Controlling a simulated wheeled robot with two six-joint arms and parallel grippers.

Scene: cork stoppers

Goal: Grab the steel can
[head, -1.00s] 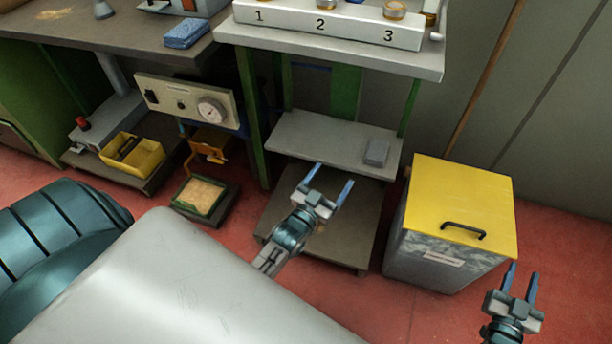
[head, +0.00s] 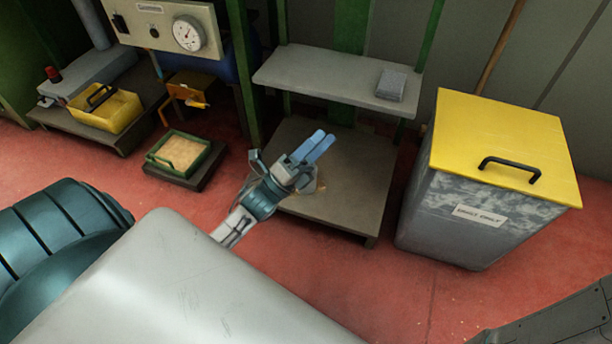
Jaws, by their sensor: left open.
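I cannot make out a steel can in the head view. My left gripper (head: 320,146) is open, with its two blue fingers overlapping in this view. It is over the low dark shelf board (head: 352,205) of the green-framed stand and hides part of that board. I see nothing between its fingers. My right gripper is out of the picture.
A grey bin with a yellow lid (head: 475,130) stands right of the stand. A small grey block (head: 391,85) lies on the middle shelf (head: 325,73). At left are a yellow basket (head: 112,112) and a green-rimmed tray (head: 160,162). Red floor (head: 350,285) lies clear in front.

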